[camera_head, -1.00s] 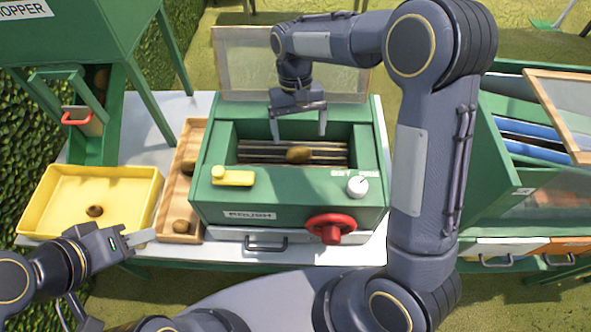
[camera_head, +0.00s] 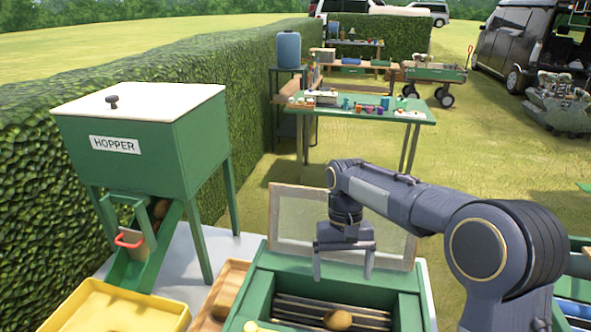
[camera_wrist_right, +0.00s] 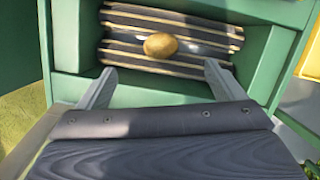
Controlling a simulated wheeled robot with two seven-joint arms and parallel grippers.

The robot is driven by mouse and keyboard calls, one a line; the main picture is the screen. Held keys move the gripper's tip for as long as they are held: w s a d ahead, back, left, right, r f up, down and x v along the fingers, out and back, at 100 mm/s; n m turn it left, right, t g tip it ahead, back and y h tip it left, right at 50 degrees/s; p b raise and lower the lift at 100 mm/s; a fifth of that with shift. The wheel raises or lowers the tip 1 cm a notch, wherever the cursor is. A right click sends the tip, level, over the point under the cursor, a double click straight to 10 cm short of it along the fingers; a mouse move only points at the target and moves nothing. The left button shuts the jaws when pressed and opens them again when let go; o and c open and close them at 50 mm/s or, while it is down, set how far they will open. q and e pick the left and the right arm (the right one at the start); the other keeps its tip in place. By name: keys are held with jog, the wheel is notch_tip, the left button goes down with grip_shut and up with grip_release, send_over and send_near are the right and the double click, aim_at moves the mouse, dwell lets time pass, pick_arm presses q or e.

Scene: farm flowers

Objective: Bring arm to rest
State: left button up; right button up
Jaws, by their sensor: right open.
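My right gripper (camera_head: 343,262) is open and empty above the green brush machine (camera_head: 262,290), its two fingers apart and pointing down. In the right wrist view the gripper (camera_wrist_right: 157,82) spans the machine's opening. A brown potato-like lump (camera_head: 338,320) lies on the dark slatted brushes in that opening, below the fingers and apart from them. The lump also shows in the right wrist view (camera_wrist_right: 160,45). My left gripper is out of the head view.
A green hopper (camera_head: 150,140) with a red-handled gate stands at left. A yellow tray (camera_head: 120,310) and a wooden tray (camera_head: 236,272) lie beside the machine. A clear panel (camera_head: 290,220) rises behind the machine. A hedge, a far green table (camera_head: 350,100) and vehicles are beyond.

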jog(key=s+d+r+m+t+y, duration=0.1)
jog(key=s+d+r+t+y, duration=0.2)
jog(key=s, duration=0.6)
jog(key=s+d+r+t+y, duration=0.1)
jog(key=s+d+r+t, duration=0.15)
jog(key=s+d, duration=0.4)
jog(key=s+a+f+t, duration=0.2)
jog(key=s+f+t, duration=0.1)
jog(key=s, duration=0.5)
jog(key=shift+s+f, duration=0.35)
jog(key=shift+f, duration=0.25)
jog(key=shift+a, duration=0.1)
